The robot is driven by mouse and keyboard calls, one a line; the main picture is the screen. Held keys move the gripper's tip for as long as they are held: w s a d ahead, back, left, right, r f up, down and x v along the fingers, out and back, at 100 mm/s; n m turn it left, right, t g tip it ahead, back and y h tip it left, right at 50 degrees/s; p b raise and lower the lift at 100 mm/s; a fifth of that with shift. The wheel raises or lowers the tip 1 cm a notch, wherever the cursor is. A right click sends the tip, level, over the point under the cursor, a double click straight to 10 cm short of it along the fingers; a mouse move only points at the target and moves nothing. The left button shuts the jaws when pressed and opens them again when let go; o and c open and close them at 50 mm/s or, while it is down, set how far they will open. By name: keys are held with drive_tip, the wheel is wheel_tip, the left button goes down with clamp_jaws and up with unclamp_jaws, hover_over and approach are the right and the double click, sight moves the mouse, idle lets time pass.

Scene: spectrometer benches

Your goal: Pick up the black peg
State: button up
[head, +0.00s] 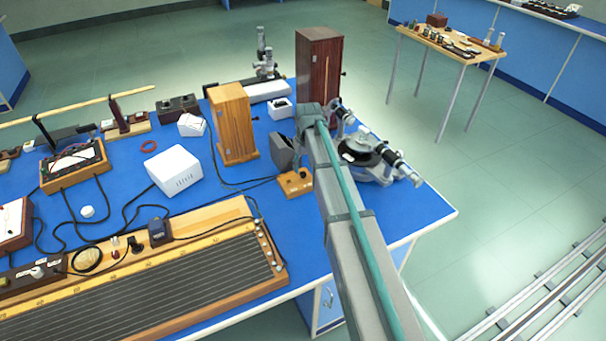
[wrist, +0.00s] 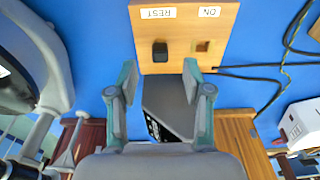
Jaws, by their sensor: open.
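The black peg (wrist: 160,51) stands in a small wooden block (wrist: 185,62) in the wrist view, on the side labelled REST. A square hole by the ON label is empty. The block also shows in the head view (head: 292,188) near the right part of the blue bench, but the peg is not clear there. My gripper (wrist: 159,76) is open and empty in the wrist view, its fingertips on either side of the peg in the picture, apart from it. In the head view my arm hides most of the gripper.
A dark grey box (head: 281,152) stands close behind the block. A round instrument with scopes (head: 368,160) is to the right, a wooden cabinet (head: 232,124) to the left. Black cables (wrist: 262,72) run from the block. A long wire board (head: 150,285) lies front left.

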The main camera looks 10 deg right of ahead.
sight(303, 172)
drive_tip(key=shift+w+a+f+p, duration=0.1)
drive_tip(key=shift+f+p, duration=0.1)
drive_tip(key=shift+f, duration=0.45)
drive_tip(key=shift+w+d+f+p, duration=0.1)
drive_tip(key=shift+f+p, duration=0.15)
drive_tip(key=shift+f, duration=0.4)
drive_tip(key=shift+w+a+f+p, duration=0.1)
drive_tip(key=shift+f+p, duration=0.1)
drive_tip(key=shift+f, duration=0.45)
clamp_jaws()
